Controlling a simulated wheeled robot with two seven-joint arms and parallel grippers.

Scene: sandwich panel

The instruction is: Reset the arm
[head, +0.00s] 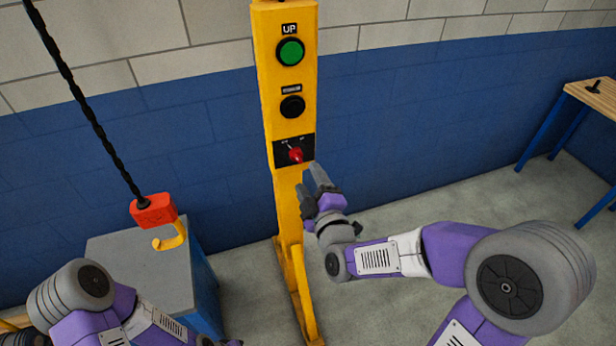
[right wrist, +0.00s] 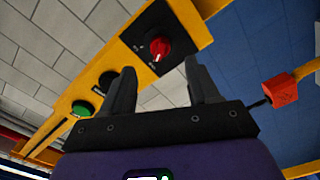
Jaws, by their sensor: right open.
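My right gripper (head: 312,185) is open and empty just in front of and below the red rotary switch (head: 295,155) on the yellow control post (head: 288,205). In the right wrist view, the two fingers of the right gripper (right wrist: 160,90) stand apart, with the red switch (right wrist: 160,47) beyond them and nothing between them. The green UP button (head: 290,52) and a black button (head: 292,106) sit above the switch. Of my left arm, only links show at the lower left in the head view; its gripper is out of sight.
A red hoist block (head: 154,210) with a yellow hook (head: 172,238) hangs on a black chain at the left, in front of a grey-topped blue box (head: 135,262). A wooden-topped table (head: 595,95) stands at the right. The floor between post and table is clear.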

